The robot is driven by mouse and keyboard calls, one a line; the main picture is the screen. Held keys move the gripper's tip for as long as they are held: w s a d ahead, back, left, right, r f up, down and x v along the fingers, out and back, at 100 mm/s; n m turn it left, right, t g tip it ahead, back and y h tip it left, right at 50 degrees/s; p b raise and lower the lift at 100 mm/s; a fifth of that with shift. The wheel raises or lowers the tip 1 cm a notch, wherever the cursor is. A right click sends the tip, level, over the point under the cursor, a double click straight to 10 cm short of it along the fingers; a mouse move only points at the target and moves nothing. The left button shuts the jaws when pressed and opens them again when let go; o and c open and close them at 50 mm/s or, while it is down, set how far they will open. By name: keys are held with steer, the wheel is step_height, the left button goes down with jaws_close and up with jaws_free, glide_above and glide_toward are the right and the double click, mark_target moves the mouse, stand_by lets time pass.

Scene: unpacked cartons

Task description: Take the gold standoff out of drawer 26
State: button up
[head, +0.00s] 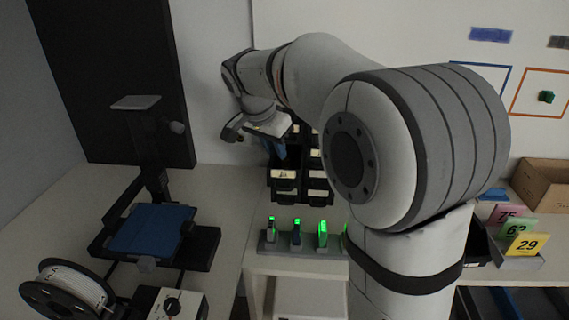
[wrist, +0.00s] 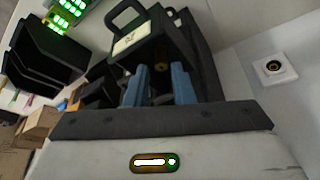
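Drawer 26 (head: 284,185) is a black drawer with a pale label, pulled out from the rack on the table. In the wrist view its black handle and label (wrist: 128,40) show at the top. My gripper (head: 278,150) is over the drawer, pointing down into it. In the wrist view the two blue fingers of my gripper (wrist: 159,80) stand apart. A small gold ring-like piece, the standoff (wrist: 162,68), shows in the dark drawer between the fingers, without visible contact. The fingertips' depth in the drawer is hard to tell.
The rack of black drawers (head: 318,184) stands behind, partly hidden by my arm. In front is a grey holder (head: 290,245) with green-lit devices. A 3D printer (head: 150,230) stands left. Number cards (head: 526,244) and a carton (head: 541,184) are at right.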

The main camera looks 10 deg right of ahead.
mark_target(284, 161)
steer(key=x, duration=0.6)
steer(key=shift+w+d+f+p, duration=0.15)
steer(key=shift+w+d+p, duration=0.2)
steer(key=shift+w+d, duration=0.15)
steer(key=shift+c, duration=0.4)
jaws_close()
